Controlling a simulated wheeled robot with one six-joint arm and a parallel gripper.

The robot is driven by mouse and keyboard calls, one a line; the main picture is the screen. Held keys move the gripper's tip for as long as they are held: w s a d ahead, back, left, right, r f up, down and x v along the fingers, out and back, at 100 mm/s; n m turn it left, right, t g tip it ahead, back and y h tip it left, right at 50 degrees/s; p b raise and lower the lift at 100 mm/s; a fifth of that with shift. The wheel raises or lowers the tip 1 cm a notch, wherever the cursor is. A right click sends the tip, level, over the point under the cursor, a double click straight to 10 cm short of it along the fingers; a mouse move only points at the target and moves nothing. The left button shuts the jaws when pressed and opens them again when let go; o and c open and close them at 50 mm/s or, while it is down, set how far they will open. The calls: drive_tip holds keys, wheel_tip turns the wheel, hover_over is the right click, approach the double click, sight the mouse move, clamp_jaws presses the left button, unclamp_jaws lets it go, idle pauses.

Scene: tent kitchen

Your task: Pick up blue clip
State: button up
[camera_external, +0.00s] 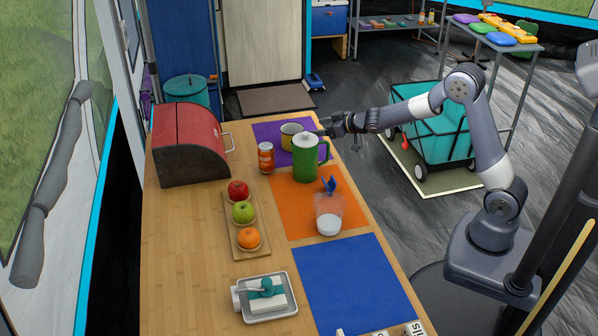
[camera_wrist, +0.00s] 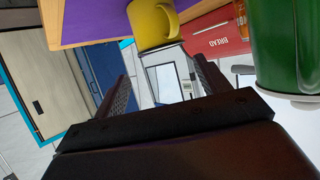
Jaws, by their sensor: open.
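The blue clip (camera_external: 329,185) stands at the top of a clear container or bag (camera_external: 328,209) with white contents at its bottom, on the orange mat. I cannot tell exactly how the clip is attached. My gripper (camera_external: 328,127) is beyond the clip, near the table's right edge beside the green pitcher (camera_external: 306,160). In the wrist view my gripper (camera_wrist: 163,84) is open, with nothing between its fingers. The clip is not in the wrist view, which shows the yellow mug (camera_wrist: 152,24) ahead and the green pitcher (camera_wrist: 286,45) at the right.
The yellow mug (camera_external: 290,137) and an orange can (camera_external: 266,157) stand near the pitcher. A red bread box (camera_external: 190,140), a fruit tray (camera_external: 233,229) and a metal dish (camera_external: 287,311) line the left side. The blue mat (camera_external: 350,280) is mostly clear.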

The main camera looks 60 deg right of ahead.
drive_tip(key=shift+r, duration=0.1)
wheel_tip(320, 180, up, 5)
drive_tip(key=s+a+f+n+g+y, duration=0.15)
drive_tip(key=s+a+n+y, duration=0.3)
drive_tip(key=s, duration=0.55)
drive_tip(key=s+a+n+g+y, duration=0.35)
drive_tip(key=s+a, duration=0.25)
drive_tip(key=s, duration=0.3)
drive_tip(key=t, duration=0.1)
approach(333, 183)
drive_tip(key=shift+w+f+n+y, duration=0.3)
drive_tip(key=shift+w+f+y, duration=0.1)
drive_tip(key=shift+f, duration=0.4)
drive_tip(key=shift+w+a+f, duration=0.15)
drive_tip(key=shift+f, duration=0.1)
drive_tip(key=x, duration=0.4)
drive_tip(key=shift+b, duration=0.35)
drive_tip(key=shift+r+b+x, duration=0.1)
drive_tip(key=shift+b+x, duration=0.25)
drive_tip(key=shift+x, duration=1.2)
drive_tip(key=shift+r+b+x, duration=0.15)
drive_tip(key=shift+b+x, duration=0.15)
drive_tip(key=shift+x, duration=1.3)
